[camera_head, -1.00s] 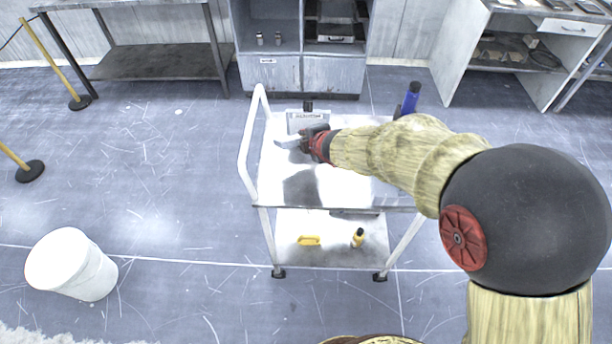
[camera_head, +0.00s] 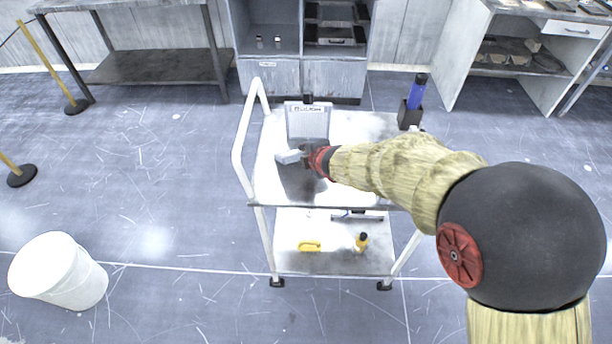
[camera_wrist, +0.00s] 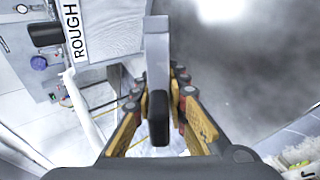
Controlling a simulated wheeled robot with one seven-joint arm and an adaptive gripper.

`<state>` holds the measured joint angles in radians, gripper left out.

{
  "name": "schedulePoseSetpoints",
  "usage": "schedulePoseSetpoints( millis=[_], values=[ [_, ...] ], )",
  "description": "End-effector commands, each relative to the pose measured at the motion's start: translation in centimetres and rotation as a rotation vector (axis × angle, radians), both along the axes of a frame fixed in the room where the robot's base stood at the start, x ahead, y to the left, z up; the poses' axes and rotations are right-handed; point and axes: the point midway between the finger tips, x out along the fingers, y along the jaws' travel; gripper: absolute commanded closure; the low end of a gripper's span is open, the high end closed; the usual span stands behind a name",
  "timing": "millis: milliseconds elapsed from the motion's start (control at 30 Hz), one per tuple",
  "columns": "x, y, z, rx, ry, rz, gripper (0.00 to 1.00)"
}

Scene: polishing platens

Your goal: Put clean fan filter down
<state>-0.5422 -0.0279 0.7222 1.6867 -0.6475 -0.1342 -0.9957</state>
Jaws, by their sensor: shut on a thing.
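My gripper (camera_head: 311,158) is shut on a light grey, flat piece, which I take to be the fan filter (camera_head: 289,156). It holds it over the left half of a white cart's top shelf (camera_head: 345,185). A dark patch, perhaps a shadow, lies below it. In the wrist view the filter (camera_wrist: 157,55) shows nearly edge-on as a grey bar, with a black end between the fingers of my gripper (camera_wrist: 158,110). I cannot tell its height above the shelf. The fingers hide part of it.
A pale upright panel (camera_head: 308,121) stands at the shelf's back; a blue bottle in a dark holder (camera_head: 413,103) is at the back right. The lower shelf holds a yellow object (camera_head: 309,246) and a small yellow bottle (camera_head: 361,242). A white bucket (camera_head: 58,272) stands left on open floor.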

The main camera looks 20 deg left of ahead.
Motion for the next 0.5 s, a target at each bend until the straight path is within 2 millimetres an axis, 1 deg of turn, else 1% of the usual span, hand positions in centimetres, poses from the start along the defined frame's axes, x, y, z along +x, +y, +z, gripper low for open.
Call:
schedulePoseSetpoints(
  millis=[133, 167, 300, 367, 500],
  values=[
    [0.03, 0.02, 0.17, 0.001, -0.001, 0.000, 1.00],
    [0.01, 0.01, 0.11, 0.001, -0.001, 0.000, 0.84],
    [0.01, 0.01, 0.11, 0.000, 0.000, 0.000, 0.76],
    [0.01, 0.01, 0.11, 0.001, -0.001, 0.000, 0.73],
    [0.02, 0.01, 0.10, 0.001, -0.001, 0.000, 0.73]
  ],
)
